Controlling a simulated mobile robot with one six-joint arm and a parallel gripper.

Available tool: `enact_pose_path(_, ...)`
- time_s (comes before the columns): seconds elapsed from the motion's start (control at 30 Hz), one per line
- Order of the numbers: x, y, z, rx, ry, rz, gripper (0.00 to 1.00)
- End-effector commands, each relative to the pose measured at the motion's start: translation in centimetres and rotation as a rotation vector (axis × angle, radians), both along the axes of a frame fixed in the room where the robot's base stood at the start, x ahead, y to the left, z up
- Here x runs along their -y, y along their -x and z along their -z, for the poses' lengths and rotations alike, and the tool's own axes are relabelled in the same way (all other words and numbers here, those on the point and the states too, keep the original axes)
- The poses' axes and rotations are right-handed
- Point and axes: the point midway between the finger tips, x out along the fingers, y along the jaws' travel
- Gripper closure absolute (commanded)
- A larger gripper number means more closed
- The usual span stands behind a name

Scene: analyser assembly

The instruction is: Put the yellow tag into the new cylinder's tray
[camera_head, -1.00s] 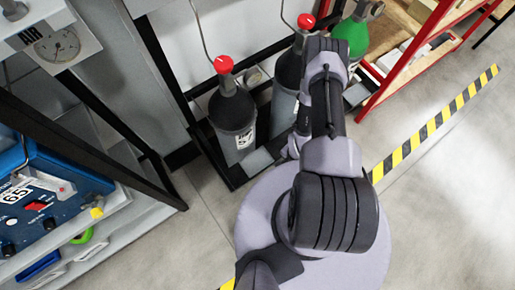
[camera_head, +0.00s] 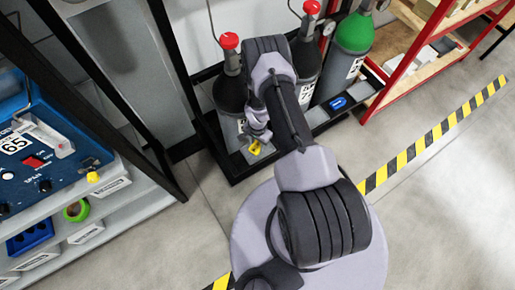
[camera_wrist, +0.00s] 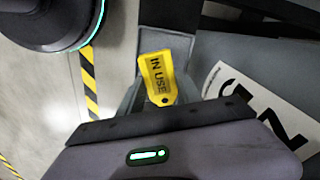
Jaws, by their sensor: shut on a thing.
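The yellow tag (camera_head: 255,148), marked "IN USE", also shows in the wrist view (camera_wrist: 157,77). My gripper (camera_head: 257,137) is shut on it, and the tag sticks out past the fingertips. In the head view the tag is in front of the left red-capped cylinder (camera_head: 231,92), over the left part of the rack's bottom tray (camera_head: 236,166). I cannot tell the height between tag and tray. The middle red-capped cylinder (camera_head: 309,65) is partly behind my arm. A green-topped cylinder (camera_head: 353,35) stands at right. I cannot tell which one is new.
A blue item (camera_head: 338,102) lies in the rack tray before the green-topped cylinder. The rack's black frame (camera_head: 160,90) stands left. A shelf with a blue analyser (camera_head: 45,150) is at far left, a red-framed shelf (camera_head: 420,50) at right. A cylinder label (camera_wrist: 255,105) is close to my gripper.

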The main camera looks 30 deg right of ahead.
Motion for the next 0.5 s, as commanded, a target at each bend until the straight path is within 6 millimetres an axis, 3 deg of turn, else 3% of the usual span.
enact_pose_path(0.13, 0.0, 0.0, 3.7, -0.001, 0.0, 0.0, 0.98)
enact_pose_path(0.5, 0.0, -0.1, 4.0, 0.0, 0.0, 0.0, 0.98)
